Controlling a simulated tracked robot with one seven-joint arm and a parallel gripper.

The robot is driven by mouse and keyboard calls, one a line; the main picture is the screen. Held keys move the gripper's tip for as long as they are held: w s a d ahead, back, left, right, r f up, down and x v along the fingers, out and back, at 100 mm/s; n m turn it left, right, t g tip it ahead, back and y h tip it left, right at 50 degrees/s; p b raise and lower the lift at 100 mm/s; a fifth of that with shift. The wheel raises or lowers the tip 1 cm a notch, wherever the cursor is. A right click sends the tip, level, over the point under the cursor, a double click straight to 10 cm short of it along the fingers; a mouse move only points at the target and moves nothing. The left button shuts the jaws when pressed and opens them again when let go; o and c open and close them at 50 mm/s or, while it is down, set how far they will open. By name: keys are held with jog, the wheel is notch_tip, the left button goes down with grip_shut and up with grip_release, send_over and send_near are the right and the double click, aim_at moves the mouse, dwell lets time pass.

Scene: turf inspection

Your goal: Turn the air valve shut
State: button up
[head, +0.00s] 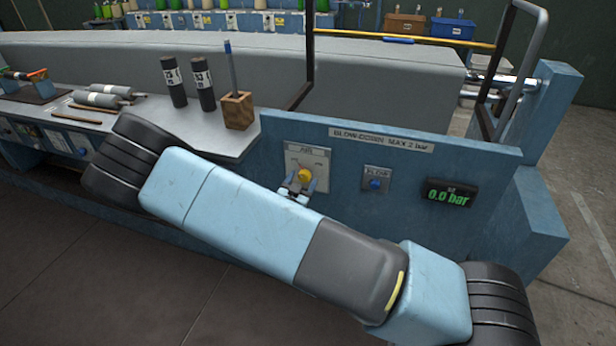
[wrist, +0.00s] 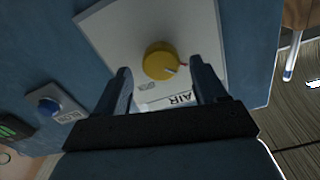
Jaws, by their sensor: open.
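My gripper (head: 300,187) is open in front of the knob. In the wrist view its two fingers (wrist: 163,82) stand either side of the knob's lower part, with gaps between. I cannot tell whether either finger touches it.
Right of the valve are a blue BLOW button (head: 375,184) and a display (head: 450,193) reading 0.0 bar. A grey bench (head: 200,121) at left carries two black cylinders (head: 188,82) and a wooden block (head: 238,110). A metal frame (head: 515,75) stands at the right end.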

jog(key=v, duration=1.1)
jog(key=shift+w+d+r, duration=0.1)
jog(key=shift+r, duration=0.05)
